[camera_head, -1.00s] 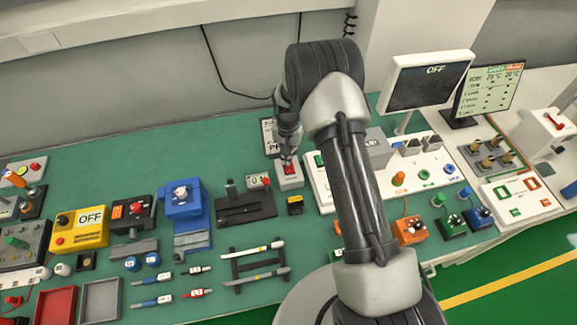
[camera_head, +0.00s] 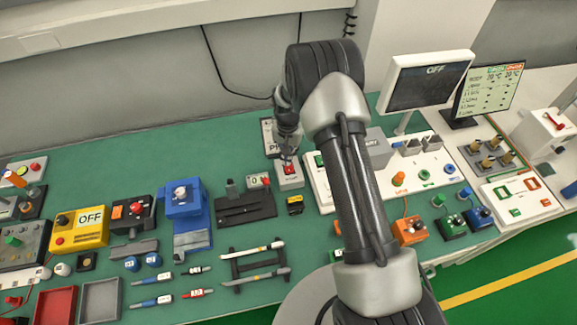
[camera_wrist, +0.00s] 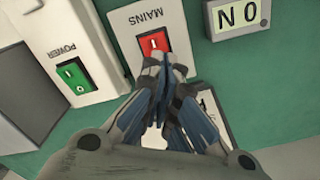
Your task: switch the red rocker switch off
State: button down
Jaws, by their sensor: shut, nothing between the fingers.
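The red rocker switch (camera_head: 290,169) sits on a white box labelled MAINS (camera_head: 290,182), below my gripper in the head view. In the wrist view the rocker (camera_wrist: 153,42) shows upside down, red with a pale mark, in its white plate. My gripper (camera_head: 287,156) is shut and empty. In the wrist view its fingertips (camera_wrist: 165,60) are together just below the rocker in the picture, overlapping its lower edge. I cannot tell whether they touch it. A small display (camera_wrist: 238,14) beside the box reads ON, upside down.
A green POWER rocker (camera_wrist: 74,76) on a white panel is close beside the MAINS box. A framed sign (camera_head: 268,130) stands behind the gripper. A monitor (camera_head: 428,82) reads OFF.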

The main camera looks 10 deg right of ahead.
jog(key=shift+f+b, duration=0.85)
jog(key=shift+f, duration=0.3)
dwell(0.4)
jog(key=shift+r+p, duration=1.7)
jog(key=shift+r, duration=1.85)
